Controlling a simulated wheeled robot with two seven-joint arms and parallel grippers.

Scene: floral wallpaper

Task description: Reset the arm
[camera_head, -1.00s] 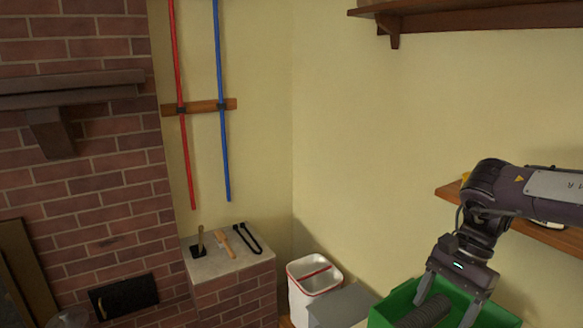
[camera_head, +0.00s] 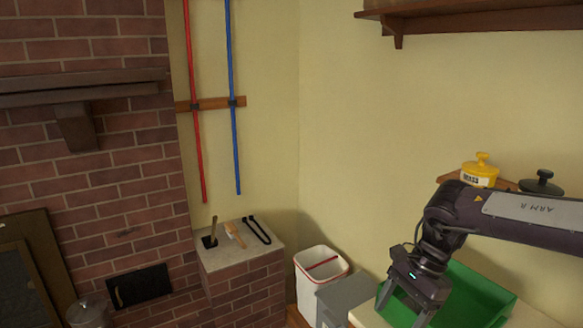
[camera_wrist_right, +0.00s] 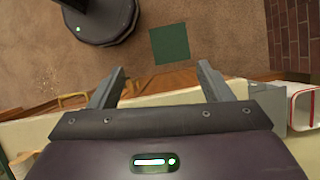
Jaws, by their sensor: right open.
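My right arm enters the head view from the right. Its gripper (camera_head: 404,308) points down in front of the left part of a green bin (camera_head: 478,290). In the right wrist view the gripper (camera_wrist_right: 161,70) has its two fingers wide apart with nothing between them, above a pale counter edge and brown floor. My left gripper is in neither view.
A grey box (camera_head: 345,296) and a white bin with red trim (camera_head: 320,268) stand left of the gripper. A shelf behind the arm holds a yellow canister (camera_head: 480,172) and a dark lidded pot (camera_head: 541,183). A brick ledge (camera_head: 235,247) holds small tools.

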